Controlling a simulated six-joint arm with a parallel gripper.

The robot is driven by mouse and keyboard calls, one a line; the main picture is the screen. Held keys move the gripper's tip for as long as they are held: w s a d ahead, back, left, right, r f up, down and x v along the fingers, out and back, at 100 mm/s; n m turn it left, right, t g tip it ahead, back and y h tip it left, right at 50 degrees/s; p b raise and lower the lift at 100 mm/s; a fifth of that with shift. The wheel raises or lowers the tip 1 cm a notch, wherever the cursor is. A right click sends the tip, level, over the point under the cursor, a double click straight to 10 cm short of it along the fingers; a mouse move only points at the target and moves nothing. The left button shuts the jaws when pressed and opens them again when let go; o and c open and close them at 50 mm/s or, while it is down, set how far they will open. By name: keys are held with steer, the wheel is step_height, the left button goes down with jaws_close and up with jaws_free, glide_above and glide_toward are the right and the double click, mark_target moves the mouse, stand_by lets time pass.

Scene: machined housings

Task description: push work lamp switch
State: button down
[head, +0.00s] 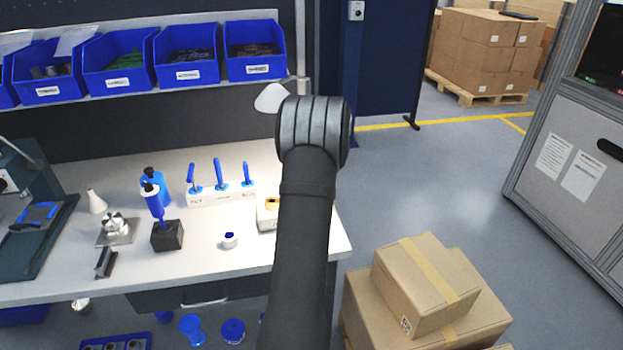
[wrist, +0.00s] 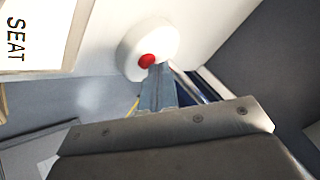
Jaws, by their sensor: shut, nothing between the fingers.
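The work lamp's white shade (head: 272,97) hangs over the right back part of the bench in the head view, partly hidden by my arm. In the wrist view a round white base (wrist: 134,42) carries a red button (wrist: 147,61), which looks like the lamp switch. My gripper (wrist: 156,70) is shut and empty. Its fingertips are right at the lower right edge of the red button. I cannot tell whether they touch it. In the head view my gripper and the switch are hidden behind my arm.
The white bench (head: 200,270) holds a rack of blue-handled tools (head: 222,190), a dark block (head: 167,236) and a small white cup (head: 229,240). Blue bins (head: 120,70) line the shelf above. A label reading SEAT (wrist: 20,40) lies left of the switch. Cartons (head: 425,285) stand right of the bench.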

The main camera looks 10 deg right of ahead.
stand_by(0.4)
steer(key=shift+r, duration=0.75)
steer(key=shift+r, duration=0.1)
steer(key=shift+r, duration=2.45)
step_height(320, 180, up, 4)
steer(key=shift+f, duration=0.1)
steer(key=shift+f, duration=0.15)
